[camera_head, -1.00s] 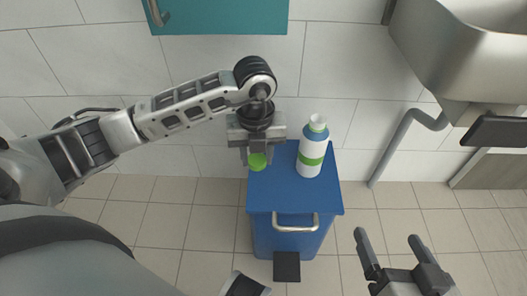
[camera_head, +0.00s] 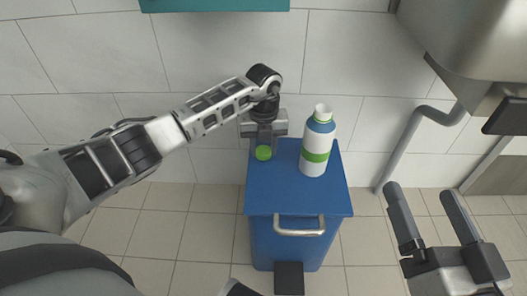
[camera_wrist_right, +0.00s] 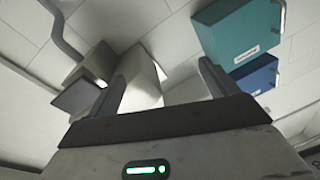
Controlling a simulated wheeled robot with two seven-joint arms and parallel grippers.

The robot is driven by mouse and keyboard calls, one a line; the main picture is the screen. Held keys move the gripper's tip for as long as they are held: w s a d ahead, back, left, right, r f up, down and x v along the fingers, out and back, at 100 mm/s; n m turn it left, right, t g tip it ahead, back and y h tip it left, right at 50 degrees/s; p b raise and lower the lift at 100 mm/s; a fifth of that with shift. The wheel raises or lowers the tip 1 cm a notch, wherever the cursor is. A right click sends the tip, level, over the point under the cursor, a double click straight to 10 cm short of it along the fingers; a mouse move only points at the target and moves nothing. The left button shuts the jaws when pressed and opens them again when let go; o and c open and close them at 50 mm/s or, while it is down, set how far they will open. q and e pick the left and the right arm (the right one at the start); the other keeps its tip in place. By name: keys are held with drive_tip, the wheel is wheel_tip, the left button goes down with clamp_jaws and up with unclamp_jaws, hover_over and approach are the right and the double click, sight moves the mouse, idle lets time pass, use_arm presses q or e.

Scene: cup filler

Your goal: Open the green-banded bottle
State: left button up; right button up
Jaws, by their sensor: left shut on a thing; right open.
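The green-banded bottle (camera_head: 313,162) stands upright on the blue bin's lid (camera_head: 268,197), toward the right. It is white with a blue shoulder, a green band and a white top opening; no cap shows on it. My left gripper (camera_head: 263,143) is shut on a round green cap (camera_head: 263,153), just left of the bottle and apart from it, over or at the lid's back left; I cannot tell whether the cap touches the lid. My right gripper (camera_head: 428,220) is open and empty, right of the bin; its fingers also show in the right wrist view (camera_wrist_right: 160,85).
The blue bin has a metal handle (camera_head: 299,229) and a dark pedal (camera_head: 289,277) in front. A metal sink (camera_head: 480,40) with a grey pipe (camera_head: 408,140) is at the right. A teal cabinet (camera_head: 215,4) hangs above. The lid's front is clear.

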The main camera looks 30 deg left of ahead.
use_arm(q)
drive_tip(key=shift+f, duration=0.15)
drive_tip(key=o, duration=1.1)
